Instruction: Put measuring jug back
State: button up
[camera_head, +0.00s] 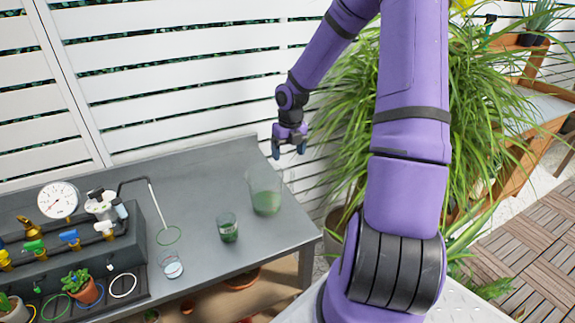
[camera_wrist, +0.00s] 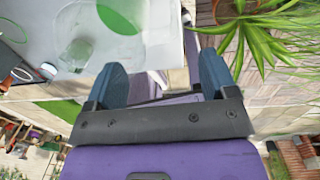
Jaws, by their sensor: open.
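A small clear glass vessel with markings and green contents, which looks like the measuring jug (camera_head: 228,229), stands upright on the grey bench (camera_head: 205,180). A larger clear glass vessel with green contents (camera_head: 264,192) stands behind it to the right. My gripper (camera_head: 289,151) is above the bench's back right corner, up and right of both vessels, and touches neither. In the wrist view my gripper (camera_wrist: 163,80) is open with nothing between its fingers. There, green contents (camera_wrist: 120,12) and a clear vessel (camera_wrist: 75,52) show at the upper left; I cannot tell for sure which is the jug.
A small glass with pale contents (camera_head: 172,268) stands at the bench front, near a thin rod with a green ring (camera_head: 168,236). A gauge (camera_head: 58,200) and coloured valves are at the left. A leafy plant (camera_head: 345,110) crowds the right. A white slatted fence (camera_head: 180,75) is behind.

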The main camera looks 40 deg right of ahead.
jog(key=s+a+r+m+h, duration=0.1)
jog(key=s+a+r+m, duration=0.25)
jog(key=r+m, duration=0.3)
jog(key=s+a+r+m+t+h, duration=0.1)
jog(key=s+a+r+m, duration=0.2)
jog(key=a+r+m, duration=0.35)
jog(key=s+a+r+m+h, duration=0.1)
jog(key=s+a+r+m, duration=0.25)
jog(key=r, duration=0.55)
jog(key=s+a+r+m+t+y, duration=0.1)
jog(key=s+a+r+m+t, duration=0.1)
jog(key=s+m, duration=0.5)
jog(key=s+a+r+m+t+y, duration=0.1)
jog(key=s+a+r+m+t, duration=0.1)
jog(key=s+a+r+m, duration=0.3)
jog(key=s+m, duration=0.2)
jog(key=m, duration=0.2)
jog(key=shift+s+a, duration=0.15)
